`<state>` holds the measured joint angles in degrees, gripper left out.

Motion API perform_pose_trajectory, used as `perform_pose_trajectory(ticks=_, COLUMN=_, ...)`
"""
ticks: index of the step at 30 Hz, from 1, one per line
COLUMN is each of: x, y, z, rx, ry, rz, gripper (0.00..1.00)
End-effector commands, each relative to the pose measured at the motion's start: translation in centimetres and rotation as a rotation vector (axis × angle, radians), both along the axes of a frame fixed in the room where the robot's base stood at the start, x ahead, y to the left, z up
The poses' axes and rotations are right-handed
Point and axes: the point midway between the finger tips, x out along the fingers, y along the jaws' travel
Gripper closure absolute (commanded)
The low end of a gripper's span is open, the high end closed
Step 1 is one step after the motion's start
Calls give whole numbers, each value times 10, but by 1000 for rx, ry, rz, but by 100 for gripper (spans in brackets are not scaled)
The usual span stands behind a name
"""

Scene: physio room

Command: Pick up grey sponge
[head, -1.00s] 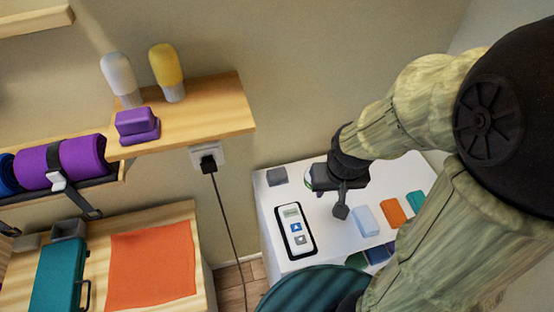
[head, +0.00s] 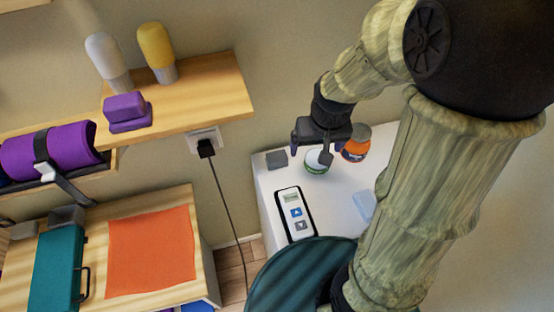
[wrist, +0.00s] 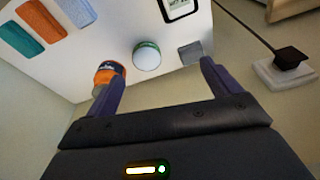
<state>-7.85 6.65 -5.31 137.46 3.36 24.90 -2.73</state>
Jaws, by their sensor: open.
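The grey sponge (head: 276,159) is a small grey block at the back left corner of the white table (head: 268,206). In the wrist view the sponge (wrist: 190,52) lies just beyond the right fingertip, apart from it. My gripper (head: 311,152) is open and empty, above the table and to the right of the sponge in the head view. In the wrist view the gap between my fingers (wrist: 158,78) opens towards the table edge, with nothing between them.
A white-topped, green-rimmed jar (head: 317,161) stands close to the sponge, below my gripper. An orange jar (head: 356,143) is to its right. A plug (head: 205,147) is on the wall, with a wooden shelf (head: 225,95) at left.

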Motion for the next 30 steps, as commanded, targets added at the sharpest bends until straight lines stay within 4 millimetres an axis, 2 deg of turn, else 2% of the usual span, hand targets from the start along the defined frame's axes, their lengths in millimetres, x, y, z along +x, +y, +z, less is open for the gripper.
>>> perform_pose_trajectory(ticks=1, x=19, y=11, z=-6, rx=-1, ry=15, rz=26, gripper=11)
perform_pose_trajectory(ticks=6, x=71, y=48, z=-18, rx=-10, ry=53, rz=104, gripper=11)
perform_pose_trajectory(ticks=10, x=94, y=69, z=-23, rx=-22, ry=67, rz=149, gripper=11)
perform_pose_trajectory(ticks=13, x=99, y=75, z=-24, rx=-24, ry=70, rz=159, gripper=11)
perform_pose_trajectory(ticks=23, x=99, y=74, z=-26, rx=-24, ry=71, rz=158, gripper=11)
perform_pose_trajectory(ticks=26, x=100, y=74, z=-35, rx=-25, ry=74, rz=159, gripper=11)
perform_pose_trajectory(ticks=30, x=102, y=75, z=-57, rx=-25, ry=75, rz=159, gripper=11)
